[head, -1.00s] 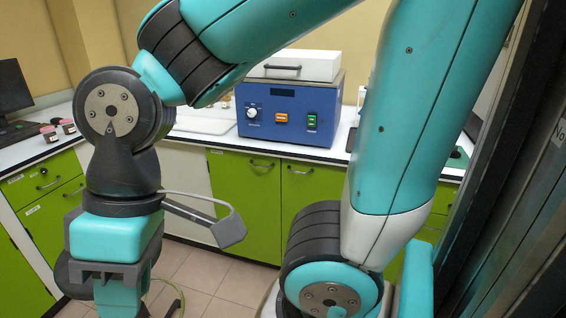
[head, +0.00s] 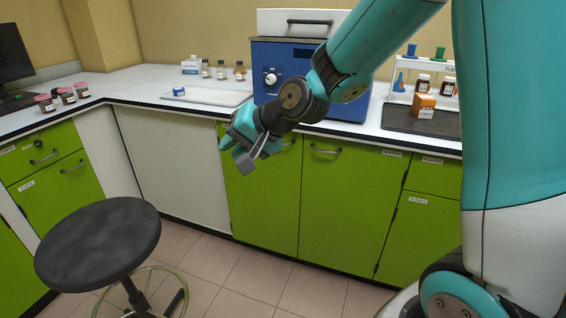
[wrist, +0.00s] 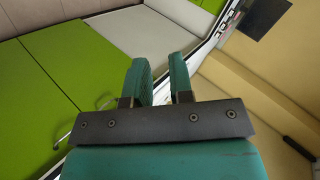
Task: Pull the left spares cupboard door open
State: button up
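The left spares cupboard door (head: 262,195) is a green panel below the worktop under the blue machine, and it is shut. Its curved metal handle (head: 290,143) is near its top right corner, partly behind my arm. The right-hand green door (head: 345,205) beside it is also shut, with its own handle (head: 325,150). My gripper (head: 228,140) is at the upper left of the left door, near the worktop edge, pointing left. In the wrist view my gripper (wrist: 160,68) has its teal fingers apart with nothing between them. A handle (wrist: 106,102) shows left of the fingers, apart from them.
A black round stool (head: 98,240) stands at the lower left. The blue machine (head: 300,75) stands on the white worktop (head: 135,82), near bottles and a tray (head: 205,97). A white panel (head: 170,160) is left of the door. The tiled floor before the doors is clear.

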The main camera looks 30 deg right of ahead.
jog(key=w+d+f+m+t+h+b, duration=0.35)
jog(key=d+f+m, duration=0.2)
jog(key=d, duration=0.25)
jog(key=w+d+f+m+t+h+b, duration=0.2)
jog(key=w+d+f+m, duration=0.3)
jog(key=d+f, duration=0.3)
jog(key=w+d+f+m+t+h+b, duration=0.25)
jog(key=w+d+f+m, duration=0.25)
jog(key=d, duration=0.4)
jog(key=w, duration=0.5)
jog(key=w+d+f, duration=0.1)
jog(key=w, duration=0.4)
jog(key=w+d, duration=0.1)
jog(key=w, duration=0.5)
jog(key=shift+f, duration=0.4)
jog(key=shift+c, duration=0.2)
grip_shut()
